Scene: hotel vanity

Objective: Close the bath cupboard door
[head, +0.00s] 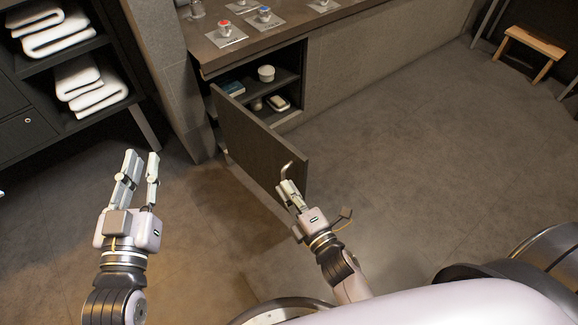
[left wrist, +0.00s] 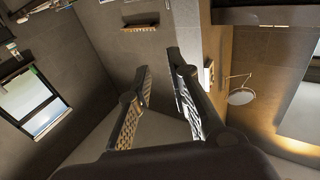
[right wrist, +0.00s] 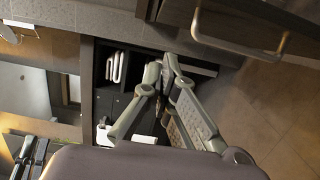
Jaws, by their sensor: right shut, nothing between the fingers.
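The bath cupboard door (head: 250,140) stands open, swung out from the vanity, so the shelves inside show. A curved metal handle (head: 286,169) is near its free edge; in the right wrist view the bar handle (right wrist: 240,48) is at the upper right. My right gripper (head: 284,186) is shut and empty, close to the handle side of the door near the free edge. I cannot tell whether it touches. Its fingertips also show in the right wrist view (right wrist: 164,68). My left gripper (head: 140,165) is open and empty, left of the door and apart from it.
The cupboard shelves (head: 285,76) hold a white jar (head: 266,73) and other small items. A dark shelf unit with towels (head: 85,88) is at the left. A wooden stool (head: 532,50) is far right. The floor right of the door is clear.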

